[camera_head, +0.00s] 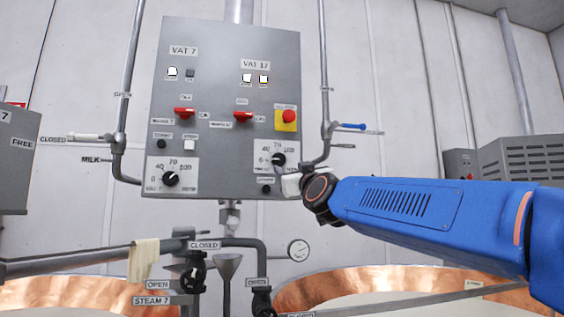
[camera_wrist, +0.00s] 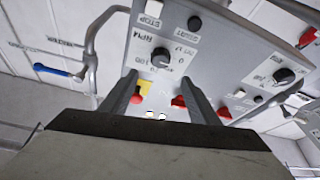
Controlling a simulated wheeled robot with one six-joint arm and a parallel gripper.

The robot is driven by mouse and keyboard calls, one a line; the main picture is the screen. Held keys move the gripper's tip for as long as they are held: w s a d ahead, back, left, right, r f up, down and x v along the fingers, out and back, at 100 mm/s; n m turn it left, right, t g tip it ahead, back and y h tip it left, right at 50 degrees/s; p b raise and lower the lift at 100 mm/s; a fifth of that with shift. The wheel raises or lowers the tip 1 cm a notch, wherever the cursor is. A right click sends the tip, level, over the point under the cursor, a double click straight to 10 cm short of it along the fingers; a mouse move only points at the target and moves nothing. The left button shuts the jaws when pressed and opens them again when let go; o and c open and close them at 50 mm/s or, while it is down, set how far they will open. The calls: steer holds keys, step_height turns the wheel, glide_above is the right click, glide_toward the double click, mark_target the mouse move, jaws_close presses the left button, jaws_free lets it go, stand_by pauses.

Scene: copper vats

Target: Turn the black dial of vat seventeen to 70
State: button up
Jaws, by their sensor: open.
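The vat 17 black dial (camera_head: 278,160) is at the lower right of the grey panel, on a white scale plate whose 70 is at the top. In the wrist view the panel appears upside down, and this dial (camera_wrist: 160,57) is beyond the fingertips, roughly midway between them. Its pointer is too small to read surely. My gripper (camera_head: 287,176) comes in from the lower right, close to the dial and partly covering its plate. In the wrist view my gripper (camera_wrist: 161,82) has its two fingers apart with nothing between them; contact with the dial cannot be seen.
The vat 7 dial (camera_head: 170,179) is at the panel's lower left. Red switches (camera_head: 243,117), a red emergency button (camera_head: 288,116) and small buttons are above. A black button (camera_head: 266,189) is just below the vat 17 dial. A pipe with a blue-handled valve (camera_head: 350,126) stands right.

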mark_target(280, 160)
steer(key=x, duration=1.3)
steer(key=shift+c, duration=0.5)
steer(key=c, duration=0.9)
